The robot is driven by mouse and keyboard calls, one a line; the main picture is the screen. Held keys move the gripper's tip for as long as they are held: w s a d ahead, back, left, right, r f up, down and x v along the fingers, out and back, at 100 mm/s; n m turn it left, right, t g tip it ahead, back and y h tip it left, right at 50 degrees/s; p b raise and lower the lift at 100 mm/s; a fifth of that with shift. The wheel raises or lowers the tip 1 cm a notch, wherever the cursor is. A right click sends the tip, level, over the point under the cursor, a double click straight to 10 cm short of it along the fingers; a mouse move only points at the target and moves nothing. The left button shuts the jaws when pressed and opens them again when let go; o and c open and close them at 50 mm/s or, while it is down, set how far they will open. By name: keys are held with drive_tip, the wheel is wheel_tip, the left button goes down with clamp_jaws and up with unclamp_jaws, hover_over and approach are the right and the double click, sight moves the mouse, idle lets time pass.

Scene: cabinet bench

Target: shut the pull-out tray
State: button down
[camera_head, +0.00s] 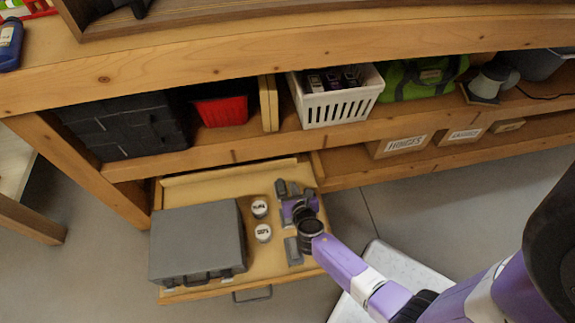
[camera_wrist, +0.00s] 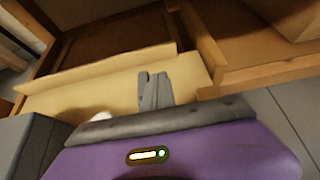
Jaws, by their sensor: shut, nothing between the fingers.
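The pull-out tray (camera_head: 265,268) is a shallow light-wood drawer under the bench, standing well out from the frame. Its metal handle (camera_head: 252,294) is on the front edge nearest me. My gripper (camera_head: 287,187) is over the right part of the tray, fingers pointing toward its back. The fingers are shut and empty. In the wrist view the closed fingertips (camera_wrist: 153,80) show in front of the tray's back board (camera_wrist: 95,72). I cannot tell whether they touch the tray. My wrist hides some of the tray's right side.
A grey case (camera_head: 195,240) fills the tray's left part. Two white-lidded jars, one behind (camera_head: 260,207) and one in front (camera_head: 263,232), stand between case and gripper.

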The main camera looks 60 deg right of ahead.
sight(285, 162)
drive_tip(key=b+x, duration=0.5)
drive_tip(key=x, duration=0.4)
drive_tip(key=shift+f, duration=0.25)
drive_tip(key=w+d, duration=0.2)
drive_tip(key=shift+w+d+b, duration=0.25)
drive_tip(key=shift+w+b, duration=0.05)
drive_tip(key=shift+w+d, duration=0.4)
